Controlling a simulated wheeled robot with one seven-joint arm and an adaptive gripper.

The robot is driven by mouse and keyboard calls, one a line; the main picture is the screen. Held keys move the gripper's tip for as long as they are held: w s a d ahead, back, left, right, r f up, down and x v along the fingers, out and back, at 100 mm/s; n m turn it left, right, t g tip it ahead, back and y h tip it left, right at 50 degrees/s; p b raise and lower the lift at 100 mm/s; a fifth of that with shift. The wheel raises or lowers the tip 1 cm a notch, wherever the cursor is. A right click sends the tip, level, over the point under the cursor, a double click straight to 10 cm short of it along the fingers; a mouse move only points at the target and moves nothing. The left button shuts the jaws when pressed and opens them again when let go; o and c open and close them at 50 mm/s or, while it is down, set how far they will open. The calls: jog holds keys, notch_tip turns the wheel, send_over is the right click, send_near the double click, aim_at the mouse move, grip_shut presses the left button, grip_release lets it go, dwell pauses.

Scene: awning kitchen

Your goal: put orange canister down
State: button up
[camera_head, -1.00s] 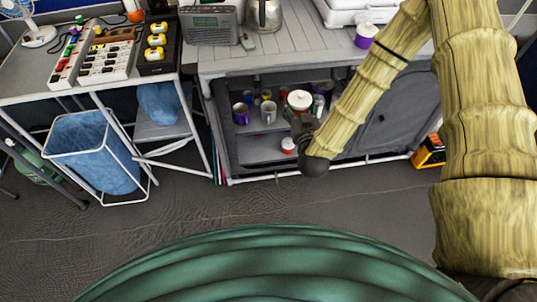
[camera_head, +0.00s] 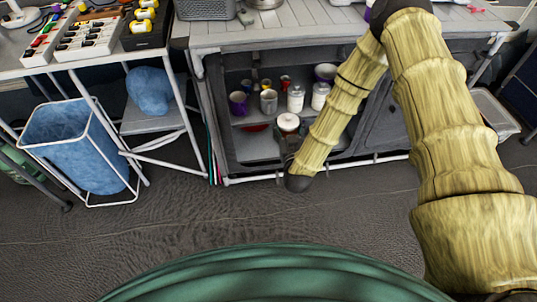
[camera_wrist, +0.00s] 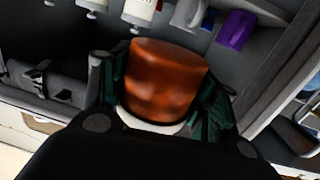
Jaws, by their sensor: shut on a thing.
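The orange canister (camera_wrist: 165,78) is between the green fingers of my gripper (camera_wrist: 165,92) in the wrist view, with a pale end nearest my palm. My gripper is shut on it. In the head view the white top of the canister (camera_head: 288,121) shows above my gripper (camera_head: 289,138), in front of the cabinet's lower compartment. Its body is mostly hidden by the gripper there. I cannot tell whether it touches the lower shelf (camera_head: 256,148).
The upper shelf holds a purple mug (camera_head: 238,103), a grey mug (camera_head: 268,101), and white jars (camera_head: 295,98). A red item (camera_head: 254,128) lies on the lower shelf, left of my gripper. A blue bin (camera_head: 78,150) stands left on the floor.

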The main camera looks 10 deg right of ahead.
jog(key=w+a+f+b, duration=0.2)
jog(key=f+b, duration=0.5)
jog(key=f, duration=0.4)
jog(key=w+a+f+m+b, duration=0.1)
jog(key=w+a+f+b, duration=0.1)
jog(key=f+b, duration=0.7)
jog(key=w+a+f+b, duration=0.25)
jog(key=f+b, duration=0.35)
jog(key=f, duration=0.6)
jog(key=b, duration=0.8)
send_over(269, 148)
jog(key=shift+a+f+h, duration=0.1)
jog(key=shift+f+h, duration=0.3)
jog(key=shift+f, duration=0.35)
jog(key=shift+f+b, duration=1.65)
jog(key=shift+f, duration=0.05)
jog(key=shift+f, duration=0.1)
jog(key=o, duration=1.1)
jog(key=shift+c, duration=0.2)
